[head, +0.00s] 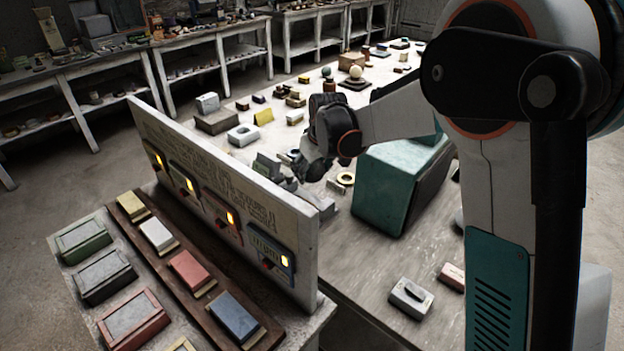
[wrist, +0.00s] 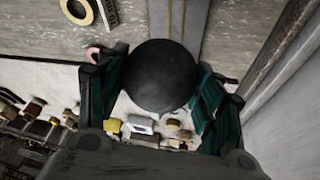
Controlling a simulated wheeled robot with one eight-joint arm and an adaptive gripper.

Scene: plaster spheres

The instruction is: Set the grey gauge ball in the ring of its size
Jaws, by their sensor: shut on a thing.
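The grey gauge ball (wrist: 160,76) looks dark, almost black, and fills the space between the two fingers in the wrist view. My gripper (wrist: 160,90) is shut on it, with a teal-padded finger on each side. In the head view my gripper (head: 306,170) is over the long table behind the upright panel; I cannot make out the ball there. A cream ring (head: 345,179) lies flat on the table just right of my gripper. A pale ring (wrist: 78,10) also shows at the top left of the wrist view. I cannot tell the ring sizes by measure.
The upright panel (head: 225,190) with lit switches stands in front of my gripper. A large teal box (head: 395,185) is close on its right. Several small blocks crowd the table. A cream ball (head: 356,72) and a green ball (head: 326,72) stand farther back.

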